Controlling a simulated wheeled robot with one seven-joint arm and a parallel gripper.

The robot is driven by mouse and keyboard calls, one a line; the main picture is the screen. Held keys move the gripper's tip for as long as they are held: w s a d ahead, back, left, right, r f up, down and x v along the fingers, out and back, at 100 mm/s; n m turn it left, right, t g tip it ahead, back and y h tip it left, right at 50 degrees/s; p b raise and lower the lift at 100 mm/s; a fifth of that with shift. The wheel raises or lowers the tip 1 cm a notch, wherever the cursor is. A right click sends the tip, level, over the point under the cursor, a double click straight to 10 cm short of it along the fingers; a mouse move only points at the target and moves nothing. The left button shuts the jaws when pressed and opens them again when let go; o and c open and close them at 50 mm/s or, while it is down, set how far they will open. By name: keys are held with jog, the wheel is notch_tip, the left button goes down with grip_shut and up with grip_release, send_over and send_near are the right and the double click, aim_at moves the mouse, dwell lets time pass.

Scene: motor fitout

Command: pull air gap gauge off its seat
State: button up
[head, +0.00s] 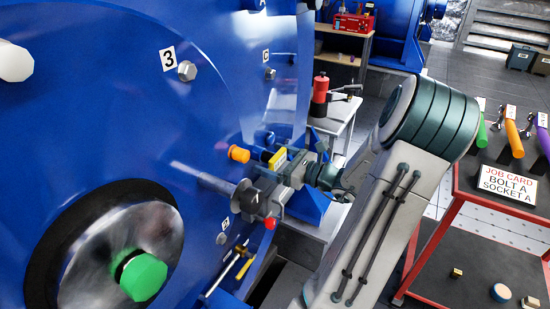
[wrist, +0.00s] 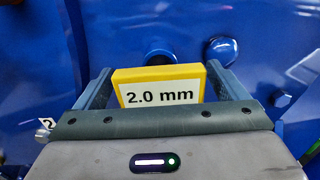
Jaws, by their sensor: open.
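The air gap gauge (wrist: 160,88) is a yellow block with a white face reading "2.0 mm". In the wrist view it stands between the two fingers of my gripper (wrist: 158,72), in front of the blue motor wall. The fingers are open, one on each side of it; whether either touches it I cannot tell. In the head view the gauge (head: 277,158) shows as a small yellow patch at the tip of my gripper (head: 274,160), close to the motor face. The seat behind the gauge is hidden.
An orange knob (head: 238,153), a steel shaft (head: 202,179) and a dark fitting with a red tip (head: 269,223) are close to my gripper. The blue motor (head: 120,120) fills the left. A red-framed tool cart (head: 455,200) with a job card stands at right.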

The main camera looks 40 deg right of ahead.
aim_at(280, 162)
dwell(0.9)
jog(key=c, duration=1.3)
jog(key=shift+p+v, duration=1.5)
jog(key=shift+v, duration=1.5)
jog(key=shift+s, duration=0.1)
jog(key=p+v, duration=0.4)
jog(key=v, duration=1.8)
jog(key=shift+p, duration=0.35)
